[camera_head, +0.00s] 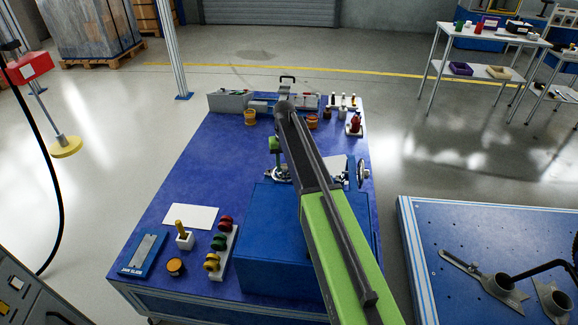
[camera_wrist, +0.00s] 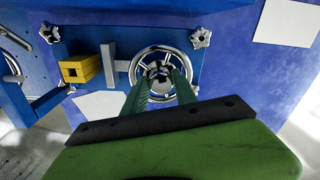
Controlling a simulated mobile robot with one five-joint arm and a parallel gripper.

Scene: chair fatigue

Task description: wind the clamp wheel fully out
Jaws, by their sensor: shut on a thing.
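A chrome spoked wheel, the clamp wheel (camera_wrist: 152,48), sits on a blue plate in the middle of the wrist view. My gripper (camera_wrist: 160,74) reaches in with its two green fingers, which are shut on the wheel near its hub. The fingers cover the lower part of the wheel. In the head view my gripper (camera_head: 278,160) points down at the wheel (camera_head: 281,174) on the blue bench, partly behind my arm. A grey T-shaped piece (camera_wrist: 111,64) and a yellow square tube (camera_wrist: 80,69) lie left of the wheel in the wrist view.
Another handwheel (camera_head: 362,172) stands at the bench's right side. Star knobs (camera_wrist: 201,38) sit near the clamp wheel. A blue box (camera_head: 265,235) is in front. Coloured knobs (camera_head: 219,242) and a white sheet (camera_head: 190,216) lie at the front left. The bench's left middle is clear.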

